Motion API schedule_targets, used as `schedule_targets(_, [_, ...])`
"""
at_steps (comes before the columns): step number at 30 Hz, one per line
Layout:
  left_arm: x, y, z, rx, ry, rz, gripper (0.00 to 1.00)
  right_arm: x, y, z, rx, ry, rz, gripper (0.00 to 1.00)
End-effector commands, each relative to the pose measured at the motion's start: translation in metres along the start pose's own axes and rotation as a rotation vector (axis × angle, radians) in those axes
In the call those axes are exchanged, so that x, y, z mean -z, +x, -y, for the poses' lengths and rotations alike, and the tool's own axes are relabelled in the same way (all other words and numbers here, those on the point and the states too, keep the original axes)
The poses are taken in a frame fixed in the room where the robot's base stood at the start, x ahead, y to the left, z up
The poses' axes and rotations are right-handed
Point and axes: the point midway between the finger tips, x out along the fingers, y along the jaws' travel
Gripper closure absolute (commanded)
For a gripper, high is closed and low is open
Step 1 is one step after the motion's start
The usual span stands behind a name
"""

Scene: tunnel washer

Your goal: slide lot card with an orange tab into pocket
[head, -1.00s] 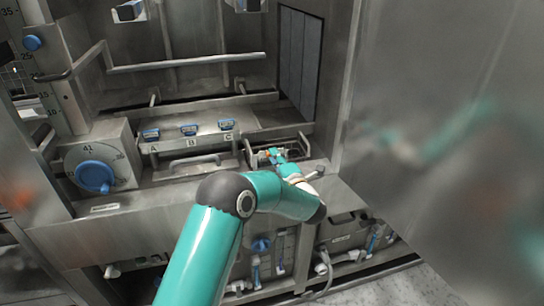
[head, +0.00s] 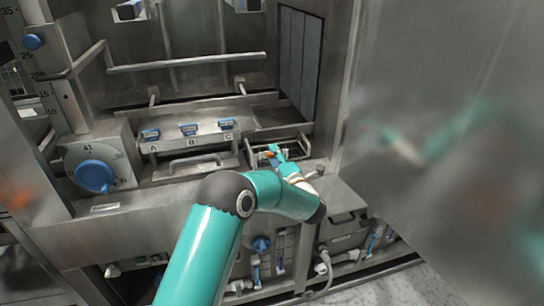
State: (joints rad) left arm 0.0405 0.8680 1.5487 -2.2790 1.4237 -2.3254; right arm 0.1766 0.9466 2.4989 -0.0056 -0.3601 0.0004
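My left gripper (head: 275,152) is small in the head view, at the end of the teal arm, over a shallow metal tray (head: 307,149) at the right end of the ledge. A small orange spot (head: 269,154) shows at its fingertips; it may be the card's orange tab, but the card itself is not clear. Whether the fingers are shut on it is too small to tell. I cannot make out a pocket for certain. My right gripper is not in view.
Left of the tray is a sloped panel with blue-topped fittings above labels A (head: 150,135), B (head: 189,130) and C (head: 226,125), and a bar handle (head: 195,163) below. A blue dial (head: 94,176) stands further left. A large steel panel (head: 450,120) closes off the right.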

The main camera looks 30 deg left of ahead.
Motion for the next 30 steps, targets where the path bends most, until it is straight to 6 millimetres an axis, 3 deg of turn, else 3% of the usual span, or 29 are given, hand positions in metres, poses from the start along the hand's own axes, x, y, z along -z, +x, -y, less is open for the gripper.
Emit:
schedule_targets(17, [-0.001, -0.007, 0.003, 0.006, 0.004, 0.003, 0.56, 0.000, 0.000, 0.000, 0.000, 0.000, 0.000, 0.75])
schedule_targets(23, [-0.002, -0.035, 0.003, 0.006, 0.005, 0.006, 0.56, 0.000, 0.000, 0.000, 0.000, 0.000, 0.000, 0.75])
schedule_targets(30, [-0.002, -0.084, 0.003, 0.006, 0.005, 0.005, 0.56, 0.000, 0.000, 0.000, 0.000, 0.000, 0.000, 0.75])
